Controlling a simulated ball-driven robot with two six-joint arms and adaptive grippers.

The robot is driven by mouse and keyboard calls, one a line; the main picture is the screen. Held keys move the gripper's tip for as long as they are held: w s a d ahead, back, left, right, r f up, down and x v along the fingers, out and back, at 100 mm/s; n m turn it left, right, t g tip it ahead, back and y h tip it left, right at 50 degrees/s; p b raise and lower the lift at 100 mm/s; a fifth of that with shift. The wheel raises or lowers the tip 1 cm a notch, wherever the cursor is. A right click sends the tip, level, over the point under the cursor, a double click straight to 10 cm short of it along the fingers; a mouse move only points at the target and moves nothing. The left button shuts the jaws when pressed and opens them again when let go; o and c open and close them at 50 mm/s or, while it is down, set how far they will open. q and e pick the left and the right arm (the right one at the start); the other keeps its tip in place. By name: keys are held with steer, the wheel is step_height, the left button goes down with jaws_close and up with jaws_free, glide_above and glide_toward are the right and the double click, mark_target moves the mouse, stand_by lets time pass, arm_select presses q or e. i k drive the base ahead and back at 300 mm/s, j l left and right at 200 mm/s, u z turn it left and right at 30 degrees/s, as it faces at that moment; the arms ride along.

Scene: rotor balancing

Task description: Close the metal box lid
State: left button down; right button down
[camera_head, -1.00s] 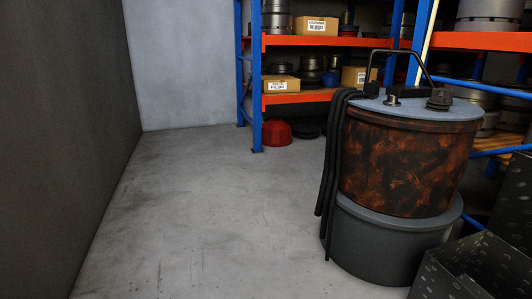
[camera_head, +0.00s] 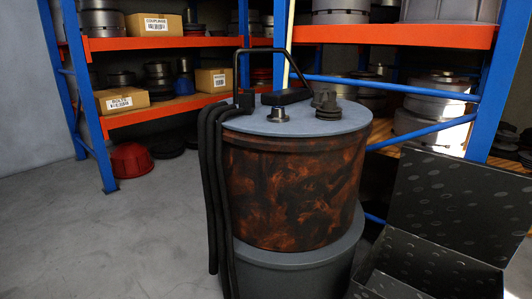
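A dark metal box (camera_head: 415,268) with a pattern of lighter oval marks stands at the lower right of the head view. Its lid (camera_head: 450,200) is raised and leans back from the far edge, so the box is open. The box's lower front is cut off by the picture edge. Neither of my grippers shows in the head view.
A large rusty drum machine (camera_head: 290,190) with black hoses (camera_head: 213,190) stands left of the box. Blue and orange shelves (camera_head: 395,32) with metal parts and cartons run behind. A red bowl (camera_head: 131,160) lies on the floor. Open grey floor (camera_head: 60,240) is at left.

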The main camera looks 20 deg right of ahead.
mark_target(481, 212)
steer(key=i+l+z, duration=0.15)
steer(key=i+z, duration=0.65)
steer(key=z, duration=0.15)
